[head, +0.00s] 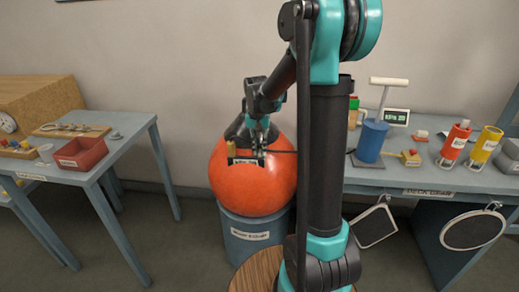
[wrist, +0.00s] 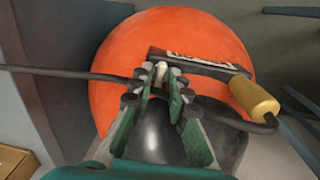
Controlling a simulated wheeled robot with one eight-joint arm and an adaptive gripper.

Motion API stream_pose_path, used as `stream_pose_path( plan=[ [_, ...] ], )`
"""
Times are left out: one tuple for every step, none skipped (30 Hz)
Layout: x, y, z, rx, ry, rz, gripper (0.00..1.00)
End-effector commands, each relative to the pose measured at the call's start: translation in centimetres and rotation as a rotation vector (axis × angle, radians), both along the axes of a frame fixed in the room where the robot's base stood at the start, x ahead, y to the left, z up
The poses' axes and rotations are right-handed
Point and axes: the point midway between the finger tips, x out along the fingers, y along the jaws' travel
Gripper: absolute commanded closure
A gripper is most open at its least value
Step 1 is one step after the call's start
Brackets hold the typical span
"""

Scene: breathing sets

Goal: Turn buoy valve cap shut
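The orange buoy (head: 262,190) is a large ball resting on a blue-grey drum. It fills much of the wrist view (wrist: 120,45). A small pale valve cap (wrist: 161,71) stands on the buoy, between my fingertips. My gripper (wrist: 160,76) reaches the buoy from above, and its two fingers close in on the cap's sides. In the head view my gripper (head: 256,150) is at the buoy's top and hides the cap. Whether both fingers press firmly is hard to see.
A dark labelled bar (wrist: 200,62) and a brass cylinder (wrist: 254,96) sit close to the right of my fingers. A black hose (wrist: 70,74) crosses the buoy. Benches stand on both sides, with a red tray (head: 82,153) left and a blue pump (head: 371,141) right.

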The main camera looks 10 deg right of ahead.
Motion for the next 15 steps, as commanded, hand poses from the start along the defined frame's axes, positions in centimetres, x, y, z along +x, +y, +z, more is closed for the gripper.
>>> stream_pose_path(
  plan=[
    [0.0, 0.0, -0.03, 0.0, 0.0, 0.0, 0.84],
    [0.0, 0.0, -0.03, 0.0, 0.0, 0.0, 0.84],
    [0.0, 0.0, -0.03, 0.0, 0.0, 0.0, 0.84],
    [0.0, 0.0, -0.03, 0.0, 0.0, 0.0, 0.84],
    [0.0, 0.0, -0.02, 0.0, 0.0, 0.0, 0.84],
    [0.0, 0.0, -0.02, 0.0, 0.0, 0.0, 0.84],
    [0.0, 0.0, -0.02, 0.0, 0.0, 0.0, 0.87],
    [0.0, 0.0, -0.01, 0.0, 0.0, 0.0, 0.91],
    [0.0, 0.0, -0.01, 0.0, 0.0, 0.0, 0.96],
    [0.0, 0.0, -0.01, 0.0, 0.0, 0.0, 1.0],
    [0.0, 0.0, -0.01, 0.0, 0.0, 0.0, 1.0],
    [0.0, 0.0, -0.01, 0.0, 0.0, 0.0, 1.0],
    [0.0, 0.01, 0.0, 0.0, 0.0, 0.0, 1.0],
    [0.0, 0.01, 0.0, 0.0, 0.0, 0.0, 1.0],
    [0.0, 0.01, 0.0, 0.0, 0.0, 0.0, 1.0]
  ],
)
